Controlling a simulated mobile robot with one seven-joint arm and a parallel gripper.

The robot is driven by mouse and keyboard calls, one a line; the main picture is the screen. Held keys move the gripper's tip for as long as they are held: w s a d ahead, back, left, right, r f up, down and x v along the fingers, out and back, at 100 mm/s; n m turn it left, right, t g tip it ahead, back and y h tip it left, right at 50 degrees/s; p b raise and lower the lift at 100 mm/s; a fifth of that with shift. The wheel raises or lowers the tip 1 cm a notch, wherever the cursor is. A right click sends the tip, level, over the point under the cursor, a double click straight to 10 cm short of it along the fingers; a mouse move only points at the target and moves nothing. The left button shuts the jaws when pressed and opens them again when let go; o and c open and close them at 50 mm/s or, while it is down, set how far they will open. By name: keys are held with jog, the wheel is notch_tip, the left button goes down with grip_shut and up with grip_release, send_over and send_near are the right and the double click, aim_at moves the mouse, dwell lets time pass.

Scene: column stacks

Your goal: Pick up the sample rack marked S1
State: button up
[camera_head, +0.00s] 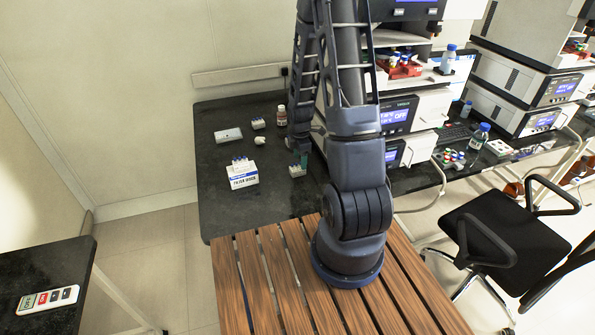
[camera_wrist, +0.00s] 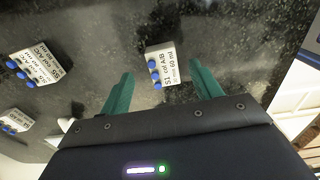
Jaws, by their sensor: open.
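The rack marked S1 (camera_wrist: 168,66) is a small white block with blue-capped vials along one side. In the wrist view it lies ahead of my open gripper (camera_wrist: 163,88), roughly centred between the two green fingers, with nothing held. In the head view a small white rack (camera_head: 297,171) on the black bench, just below my gripper (camera_head: 302,158), appears to be this one. Its label is too small to read there. My arm hides part of the bench beside it.
Other labelled racks (camera_wrist: 40,66) and (camera_wrist: 14,122) lie at the left in the wrist view. Instruments (camera_head: 398,116) rise at the right.

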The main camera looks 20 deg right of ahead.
aim_at(299, 167)
jog(key=shift+s+a+f, duration=0.1)
jog(key=shift+f, duration=1)
jog(key=shift+s+f, duration=0.1)
jog(key=shift+f, duration=1)
jog(key=c, duration=1.1)
